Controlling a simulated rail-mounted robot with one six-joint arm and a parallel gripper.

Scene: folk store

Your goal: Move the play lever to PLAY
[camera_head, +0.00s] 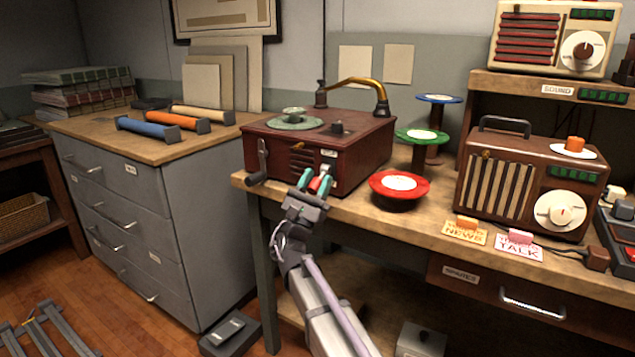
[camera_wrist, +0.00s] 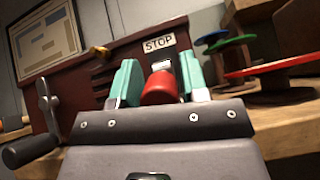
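The dark red player box (camera_head: 345,145) with a side crank (camera_head: 260,165) stands on the workbench. A white STOP label (camera_wrist: 159,43) is on its front. The play lever's red knob (camera_wrist: 160,88) sticks out below the label; its stem is mostly hidden. It also shows as a small red spot in the head view (camera_head: 315,185). My gripper (camera_head: 315,182) reaches up to the box front, its two teal fingers on either side of the knob. In the wrist view my gripper (camera_wrist: 160,85) shows no clear gap between fingers and knob. A PLAY label is not readable.
A red reel (camera_head: 398,187), a green reel (camera_head: 422,136) and a blue reel (camera_head: 439,99) stand right of the box. A brown radio (camera_head: 520,180) stands further right. A grey drawer cabinet (camera_head: 150,220) is at left. Free floor lies in front of the cabinet.

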